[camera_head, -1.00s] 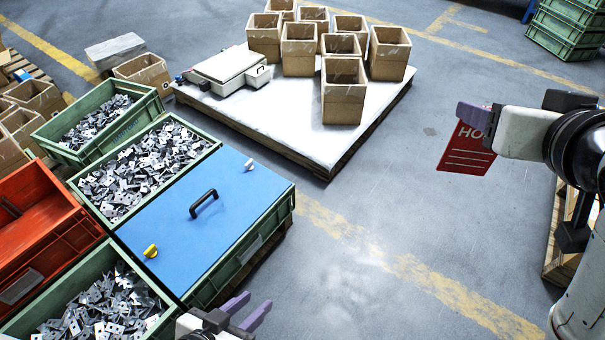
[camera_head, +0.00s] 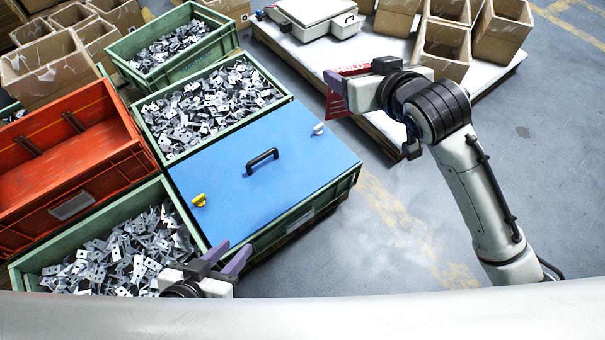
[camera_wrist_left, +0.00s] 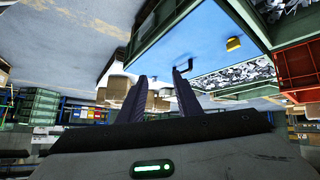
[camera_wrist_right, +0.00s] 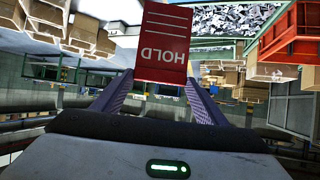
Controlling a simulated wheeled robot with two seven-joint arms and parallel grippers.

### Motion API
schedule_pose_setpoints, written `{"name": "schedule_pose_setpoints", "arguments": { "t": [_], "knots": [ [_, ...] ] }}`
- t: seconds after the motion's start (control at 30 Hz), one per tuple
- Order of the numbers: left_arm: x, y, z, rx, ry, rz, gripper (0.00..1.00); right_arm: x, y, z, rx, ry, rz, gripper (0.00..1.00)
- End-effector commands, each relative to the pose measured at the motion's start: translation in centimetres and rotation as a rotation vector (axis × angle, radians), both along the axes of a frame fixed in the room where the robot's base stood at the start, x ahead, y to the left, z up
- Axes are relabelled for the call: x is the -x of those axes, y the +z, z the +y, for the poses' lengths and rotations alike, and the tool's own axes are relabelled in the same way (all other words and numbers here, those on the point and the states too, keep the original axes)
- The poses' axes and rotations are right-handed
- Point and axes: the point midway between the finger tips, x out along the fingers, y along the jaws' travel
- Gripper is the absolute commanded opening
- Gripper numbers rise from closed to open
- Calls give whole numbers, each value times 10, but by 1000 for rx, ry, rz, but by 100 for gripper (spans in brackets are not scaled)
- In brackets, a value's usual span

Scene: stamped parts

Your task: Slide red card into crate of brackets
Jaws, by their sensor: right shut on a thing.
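The red card (camera_head: 338,104) is held by my right gripper (camera_head: 352,84) in the head view, above the floor gap between the blue lid and the pallet. In the right wrist view the card (camera_wrist_right: 163,35) reads HOLD, upside down, between the fingers. Three green crates hold grey metal brackets: a back crate (camera_head: 200,62), a middle crate (camera_head: 148,135) and a front crate (camera_head: 85,224). The card is apart from all of them, right of the middle one. My left gripper (camera_head: 236,251) is open and empty near the front crate's right side; its spread fingers show in the left wrist view (camera_wrist_left: 156,98).
A blue lid (camera_head: 265,195) with a black handle covers a green crate right of the bracket crates. An empty orange-red crate (camera_head: 70,208) stands at left. Cardboard boxes (camera_head: 445,40) stand on a pallet at the back right. Floor at right is clear.

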Motion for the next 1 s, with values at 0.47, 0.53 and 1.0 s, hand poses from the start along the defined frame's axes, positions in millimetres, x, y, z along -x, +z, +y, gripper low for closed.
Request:
{"name": "schedule_pose_setpoints", "arguments": {
  "t": [0.47,0.53,1.0],
  "knots": [
    [-4,-16,-9,19,-19,22,31,57,-245,85,2,309,5,34],
    [-5,-17,-10,20,-22,23,31,67,-261,89,0,333,2,34],
    [-5,-17,-11,22,-24,27,31,85,-285,96,-3,374,-6,34]
  ]
}}
